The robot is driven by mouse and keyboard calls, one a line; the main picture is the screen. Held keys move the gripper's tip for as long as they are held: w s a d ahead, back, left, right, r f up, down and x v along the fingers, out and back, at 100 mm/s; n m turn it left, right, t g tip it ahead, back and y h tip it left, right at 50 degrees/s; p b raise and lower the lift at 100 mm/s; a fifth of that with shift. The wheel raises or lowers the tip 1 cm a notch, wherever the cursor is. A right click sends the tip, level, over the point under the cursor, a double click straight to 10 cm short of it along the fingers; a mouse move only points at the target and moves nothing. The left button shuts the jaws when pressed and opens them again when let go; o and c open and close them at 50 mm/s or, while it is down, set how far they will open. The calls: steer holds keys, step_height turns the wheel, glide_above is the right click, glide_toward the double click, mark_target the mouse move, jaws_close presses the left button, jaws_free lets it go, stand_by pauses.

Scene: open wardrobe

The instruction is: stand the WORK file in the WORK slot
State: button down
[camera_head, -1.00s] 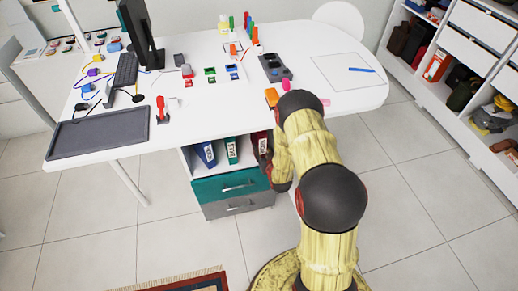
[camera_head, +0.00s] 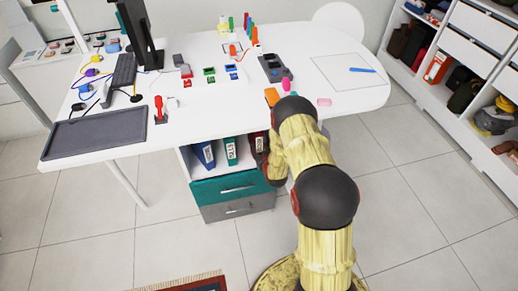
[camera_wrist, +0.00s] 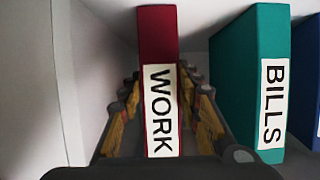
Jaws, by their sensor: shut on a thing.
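The WORK file is a dark red binder with a white label (camera_wrist: 160,60). It stands upright in the wrist view, and its spine shows in the head view (camera_head: 259,143) at the right end of the open shelf under the desk. My gripper (camera_wrist: 160,88) has a finger on each side of the file and is shut on it. The file is inside the compartment, between a pale side wall (camera_wrist: 90,75) and the teal BILLS file (camera_wrist: 245,70), with gaps on both sides. Its bottom and the slot floor are hidden.
A blue file (camera_head: 206,153) stands left of the BILLS file in the head view. Teal and grey drawers (camera_head: 230,187) are below the shelf. The desk top (camera_head: 215,110) overhangs the shelf and carries several small items. Open tiled floor surrounds the desk.

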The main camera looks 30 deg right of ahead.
steer(key=c, duration=1.3)
jaws_free()
steer(key=shift+f, duration=0.1)
steer(key=shift+o, duration=0.2)
steer(key=shift+r, duration=0.2)
steer(key=shift+s+r+p, duration=0.15)
steer(key=shift+s+p, duration=0.15)
steer(key=shift+s, duration=0.05)
steer(key=p+v, duration=0.3)
steer(key=v, duration=0.8)
steer(key=shift+s+r, duration=0.1)
